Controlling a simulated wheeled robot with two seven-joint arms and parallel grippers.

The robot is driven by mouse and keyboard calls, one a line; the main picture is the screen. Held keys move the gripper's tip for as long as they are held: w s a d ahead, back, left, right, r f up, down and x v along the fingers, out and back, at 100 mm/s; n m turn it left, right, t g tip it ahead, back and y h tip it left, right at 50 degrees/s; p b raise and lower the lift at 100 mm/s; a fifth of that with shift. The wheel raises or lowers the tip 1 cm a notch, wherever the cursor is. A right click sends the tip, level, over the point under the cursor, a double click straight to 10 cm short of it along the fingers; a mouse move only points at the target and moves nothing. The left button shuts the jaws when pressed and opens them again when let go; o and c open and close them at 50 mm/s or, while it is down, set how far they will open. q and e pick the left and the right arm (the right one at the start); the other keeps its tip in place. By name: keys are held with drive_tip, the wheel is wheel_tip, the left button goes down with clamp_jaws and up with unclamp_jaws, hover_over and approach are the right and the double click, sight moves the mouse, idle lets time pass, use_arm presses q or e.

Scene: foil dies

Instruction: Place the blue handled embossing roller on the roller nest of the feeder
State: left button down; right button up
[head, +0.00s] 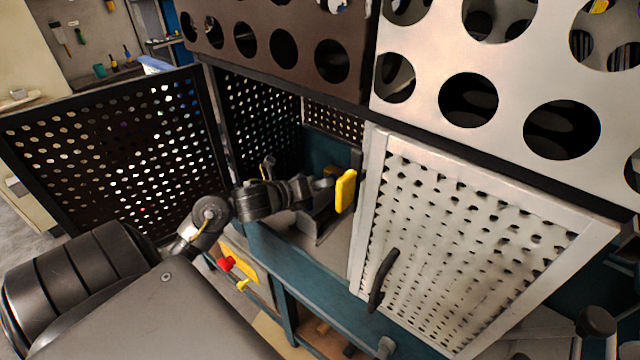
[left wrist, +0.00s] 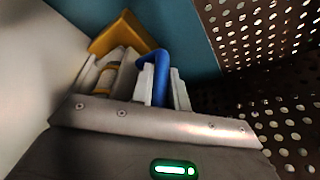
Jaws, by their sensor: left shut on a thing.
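My left arm reaches into the open bay of the cabinet, and my left gripper (head: 326,184) is at its far end, beside a yellow block (head: 345,191). In the left wrist view the left gripper (left wrist: 140,88) is shut on the blue handled embossing roller, whose bent blue handle (left wrist: 161,68) shows between the pale finger parts. The roller's body is mostly hidden by the gripper. An orange-yellow piece (left wrist: 122,34) stands just beyond the fingers. I cannot make out the roller nest clearly. My right gripper is not in view.
A dark perforated door (head: 110,150) stands open at left. A white perforated door (head: 470,250) with a black handle (head: 382,280) stands right of the arm, close to the gripper. A red knob (head: 226,264) sits on the front below the arm. Perforated panels bound the bay.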

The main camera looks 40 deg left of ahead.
use_arm(q)
drive_tip(key=c, duration=1.4)
unclamp_jaws()
drive_tip(key=shift+o, duration=0.2)
drive_tip(key=shift+r, duration=0.15)
drive_tip(key=shift+s+a, duration=0.1)
drive_tip(key=shift+s, duration=0.15)
drive_tip(key=b+v, duration=0.1)
drive_tip(key=v, duration=1)
drive_tip(key=shift+s+b, duration=0.3)
drive_tip(key=shift+b, duration=0.05)
drive_tip(key=shift+r, duration=0.1)
